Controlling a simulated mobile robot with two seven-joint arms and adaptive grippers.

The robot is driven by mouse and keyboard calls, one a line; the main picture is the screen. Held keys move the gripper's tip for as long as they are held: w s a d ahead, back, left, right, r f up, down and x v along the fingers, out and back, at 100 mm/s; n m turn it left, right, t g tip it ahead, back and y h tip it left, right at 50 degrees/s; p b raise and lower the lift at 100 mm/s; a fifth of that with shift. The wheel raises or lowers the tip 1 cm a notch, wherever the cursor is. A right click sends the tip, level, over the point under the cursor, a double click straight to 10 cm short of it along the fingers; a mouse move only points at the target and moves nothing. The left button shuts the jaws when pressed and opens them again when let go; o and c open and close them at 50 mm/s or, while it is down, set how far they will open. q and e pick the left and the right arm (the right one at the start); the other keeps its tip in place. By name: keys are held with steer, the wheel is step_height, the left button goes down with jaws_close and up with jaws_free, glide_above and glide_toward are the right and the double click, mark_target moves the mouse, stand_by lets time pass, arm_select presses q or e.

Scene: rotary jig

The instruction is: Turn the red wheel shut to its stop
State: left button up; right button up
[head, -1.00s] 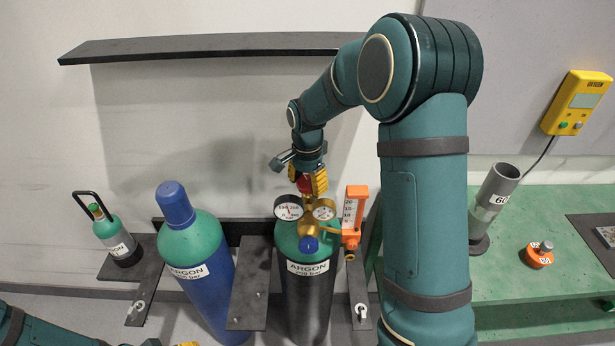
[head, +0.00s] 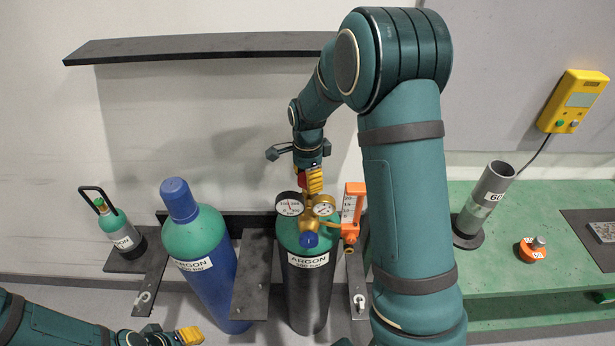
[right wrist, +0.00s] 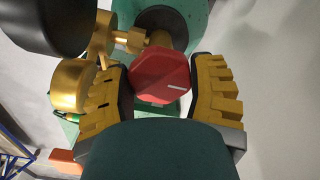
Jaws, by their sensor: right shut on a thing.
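The red wheel (right wrist: 160,75) sits on top of the regulator valve of the middle ARGON cylinder (head: 307,280), which has a green shoulder and dark body. In the head view only a bit of the wheel (head: 302,180) shows, behind the yellow fingers. My right gripper (right wrist: 163,88) is shut on the red wheel, with one yellow-padded finger on each side. A white line marks the wheel's face. My left gripper (head: 190,336) is low at the left, apart from the cylinders; its finger opening is not clear.
Two gauges (head: 289,204) and an orange flowmeter (head: 352,213) crowd the regulator. A blue-capped cylinder (head: 197,260) and a small cylinder (head: 121,235) stand left. The green bench (head: 540,205) at right carries a grey tube (head: 487,195) and an orange knob (head: 532,249).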

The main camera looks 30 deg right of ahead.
steer(key=o, duration=0.9)
steer(key=shift+r, duration=0.1)
step_height(320, 180, up, 7)
steer(key=shift+r, duration=0.15)
stand_by(0.4)
